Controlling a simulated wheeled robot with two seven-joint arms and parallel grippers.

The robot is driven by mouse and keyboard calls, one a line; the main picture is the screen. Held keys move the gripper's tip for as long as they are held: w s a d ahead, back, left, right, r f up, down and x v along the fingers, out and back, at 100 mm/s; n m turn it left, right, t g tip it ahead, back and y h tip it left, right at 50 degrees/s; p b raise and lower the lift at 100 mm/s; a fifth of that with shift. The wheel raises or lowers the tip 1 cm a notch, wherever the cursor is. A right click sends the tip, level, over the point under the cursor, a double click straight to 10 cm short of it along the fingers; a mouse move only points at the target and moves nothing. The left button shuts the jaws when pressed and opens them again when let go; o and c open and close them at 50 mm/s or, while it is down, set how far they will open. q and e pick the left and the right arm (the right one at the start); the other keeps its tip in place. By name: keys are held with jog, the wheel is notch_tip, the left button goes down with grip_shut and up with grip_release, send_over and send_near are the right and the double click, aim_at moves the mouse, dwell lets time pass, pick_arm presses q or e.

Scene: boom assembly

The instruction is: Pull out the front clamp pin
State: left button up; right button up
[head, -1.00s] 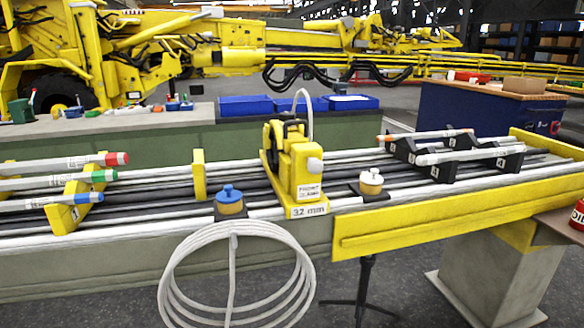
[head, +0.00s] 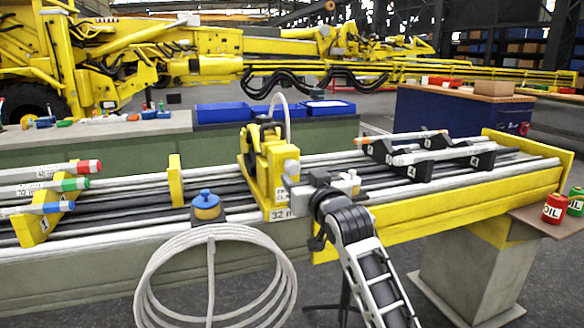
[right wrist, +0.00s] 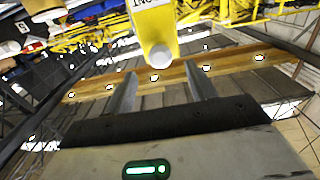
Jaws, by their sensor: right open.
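The yellow front clamp (head: 262,160) stands upright on the long rail bench, with a "32 mm" plate at its foot. Its pin ends in a pale rounded knob (head: 291,167) on the clamp's right side. My right gripper (head: 300,186) is just right of the clamp and hides part of its label. In the right wrist view my right gripper (right wrist: 160,72) is open, two grey fingers spread apart. The pale knob (right wrist: 158,55) shows between the fingertips, at the end of the yellow clamp body. I cannot tell whether a finger touches it. My left gripper is out of view.
A blue-capped pot (head: 206,205) stands left of the clamp; a pale-capped pot (head: 350,178) is partly behind my right gripper. A coiled white hose (head: 214,285) hangs in front. Marked rods lie on a yellow rack (head: 38,222) at left and black holders (head: 440,165) at right.

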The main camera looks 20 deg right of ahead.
aim_at(294, 170)
jog(key=w, duration=0.6)
jog(key=shift+a, duration=0.15)
jog(key=shift+w, duration=0.8)
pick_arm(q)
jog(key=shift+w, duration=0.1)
